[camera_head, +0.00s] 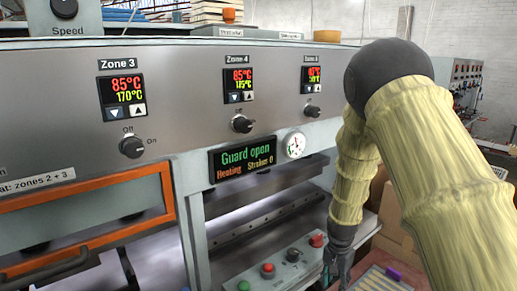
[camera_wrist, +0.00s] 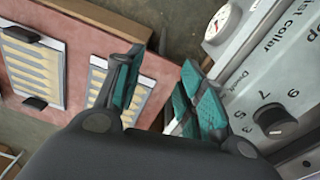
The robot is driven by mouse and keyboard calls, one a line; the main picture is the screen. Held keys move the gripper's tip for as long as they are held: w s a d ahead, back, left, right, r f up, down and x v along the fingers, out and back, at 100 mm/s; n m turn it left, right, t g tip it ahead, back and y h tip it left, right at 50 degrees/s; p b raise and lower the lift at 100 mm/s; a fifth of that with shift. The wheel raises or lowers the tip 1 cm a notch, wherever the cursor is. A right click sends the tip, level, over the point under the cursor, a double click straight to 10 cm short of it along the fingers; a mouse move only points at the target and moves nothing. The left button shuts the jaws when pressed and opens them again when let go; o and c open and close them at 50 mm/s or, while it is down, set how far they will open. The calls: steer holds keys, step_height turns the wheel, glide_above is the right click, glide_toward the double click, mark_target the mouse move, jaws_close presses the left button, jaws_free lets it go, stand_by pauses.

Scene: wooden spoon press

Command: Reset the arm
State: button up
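My arm, in a pale yellow sleeve, comes in from the right in the head view. My gripper (camera_head: 338,262) hangs pointing down at the right of the press (camera_head: 45,75), beside its button box (camera_head: 280,266). In the wrist view my gripper (camera_wrist: 162,57) has its two teal-padded fingers spread apart with nothing between them. The fingers overlap the view of a reddish table (camera_wrist: 80,40) and a grey control panel (camera_wrist: 265,75); I cannot tell whether they touch either.
The press display (camera_head: 243,158) reads "Guard open" and "Heating". An orange-framed guard (camera_head: 90,198) is at the left. Two trays of pale wooden pieces, one left (camera_wrist: 33,65) and one by my fingers (camera_wrist: 97,82), lie on the table. A dial knob (camera_wrist: 273,120) sits close right.

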steer(key=s+d+f+n, duration=0.1)
steer(key=s+f+n, duration=0.1)
steer(key=s+f, duration=0.9)
steer(key=s+a+f+n, duration=0.1)
steer(key=s+f, duration=0.3)
steer(key=s, duration=0.6)
steer(key=s+f+n+b, duration=0.1)
steer(key=s+f+n, duration=0.2)
steer(key=s, duration=0.7)
steer(key=s+a+f+n+b, duration=0.1)
steer(key=s+f+n, duration=0.1)
steer(key=s+f, duration=0.5)
steer(key=s, duration=0.3)
steer(key=shift+a+f+y, duration=0.25)
steer(key=shift+a+y, duration=0.05)
